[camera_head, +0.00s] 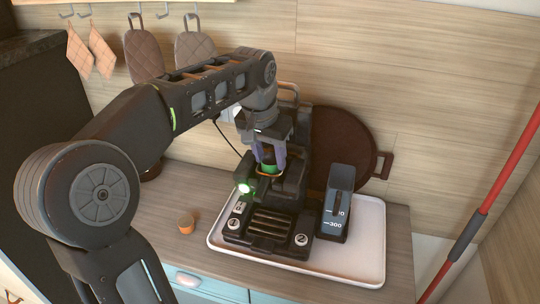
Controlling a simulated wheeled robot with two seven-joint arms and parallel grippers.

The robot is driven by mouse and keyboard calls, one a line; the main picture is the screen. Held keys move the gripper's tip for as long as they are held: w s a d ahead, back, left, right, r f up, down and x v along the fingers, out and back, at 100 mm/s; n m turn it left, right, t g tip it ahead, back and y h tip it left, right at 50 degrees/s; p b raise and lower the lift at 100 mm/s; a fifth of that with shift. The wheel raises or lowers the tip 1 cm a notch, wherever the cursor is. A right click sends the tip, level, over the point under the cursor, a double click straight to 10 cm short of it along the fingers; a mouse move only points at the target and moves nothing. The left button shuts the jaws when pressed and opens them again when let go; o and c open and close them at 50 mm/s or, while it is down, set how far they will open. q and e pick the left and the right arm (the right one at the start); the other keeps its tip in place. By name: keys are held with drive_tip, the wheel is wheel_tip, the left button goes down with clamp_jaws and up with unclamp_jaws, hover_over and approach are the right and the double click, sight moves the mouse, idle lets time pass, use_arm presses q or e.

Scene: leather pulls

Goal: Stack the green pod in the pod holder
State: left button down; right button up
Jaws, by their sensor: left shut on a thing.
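My left arm reaches in from the left, and my left gripper (268,160) points down over the black coffee machine (290,190). Its purple-grey fingers are shut on the green pod (269,168). The pod sits between the fingertips, just above or at an orange-rimmed round opening (266,175) in the machine. I cannot tell whether that opening is the pod holder, or whether the pod touches it. My right gripper is not in view.
The machine and a dark measuring tank (338,207) stand on a white tray (365,270). A round brown board (340,140) leans on the wall behind. A red pole (500,170) stands right.

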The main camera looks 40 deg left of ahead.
use_arm(q)
drive_tip(key=shift+s+d+f+b, duration=0.1)
drive_tip(key=shift+s+f+b, duration=0.15)
drive_tip(key=shift+f+b, duration=0.35)
drive_tip(key=c, duration=0.9)
unclamp_jaws()
drive_tip(key=shift+f, duration=0.15)
drive_tip(key=shift+o, duration=0.4)
drive_tip(key=shift+w+r+p, duration=0.1)
drive_tip(key=shift+r+p, duration=0.5)
drive_tip(key=shift+p, duration=0.1)
drive_tip(key=shift+r+b, duration=0.3)
drive_tip(key=shift+r, duration=0.1)
drive_tip(key=v, duration=0.7)
